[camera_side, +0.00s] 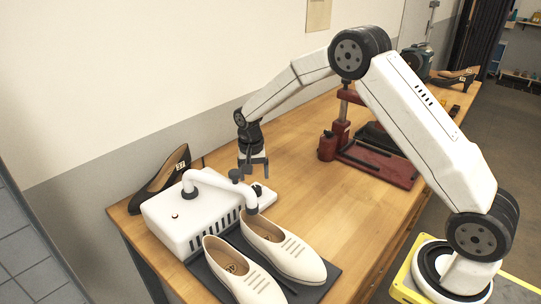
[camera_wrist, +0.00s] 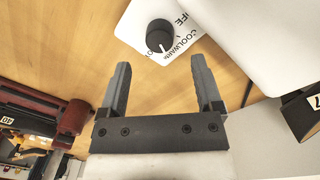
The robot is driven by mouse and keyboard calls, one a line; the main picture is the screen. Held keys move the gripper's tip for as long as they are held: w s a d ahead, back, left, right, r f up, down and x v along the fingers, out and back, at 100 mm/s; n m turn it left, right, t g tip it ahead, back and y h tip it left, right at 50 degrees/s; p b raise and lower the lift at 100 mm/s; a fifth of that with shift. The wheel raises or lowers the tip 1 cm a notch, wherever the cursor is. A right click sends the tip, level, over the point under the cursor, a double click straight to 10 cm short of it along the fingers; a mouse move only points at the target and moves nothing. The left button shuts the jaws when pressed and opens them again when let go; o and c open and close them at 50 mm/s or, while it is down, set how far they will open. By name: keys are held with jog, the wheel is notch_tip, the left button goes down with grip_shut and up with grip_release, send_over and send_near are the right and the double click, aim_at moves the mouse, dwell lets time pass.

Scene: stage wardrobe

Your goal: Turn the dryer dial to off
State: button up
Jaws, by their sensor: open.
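The shoe dryer (camera_side: 185,222) is a white box with a bent white pipe on top, at the front left of the bench in the side view. Its round black dial (camera_wrist: 160,36) sits on a white panel (camera_wrist: 135,30) in the wrist view. A white pointer mark on the dial points down in that picture, and the letters COOL and WARM are printed beside it. My gripper (camera_wrist: 160,68) is open and empty, its two fingers apart, with the dial beyond the gap between the tips. In the side view my gripper (camera_side: 252,170) hangs above the dryer's right end.
A pair of cream shoes (camera_side: 286,254) rests on a dark mat (camera_side: 318,286) in front of the dryer. A black shoe (camera_side: 160,180) stands behind it. A dark red press (camera_side: 378,165) stands farther back. The wooden bench between is clear.

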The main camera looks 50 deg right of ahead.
aim_at(256, 188)
jog(key=shift+s+d+f, duration=0.1)
jog(key=shift+f, duration=2.5)
grip_shut()
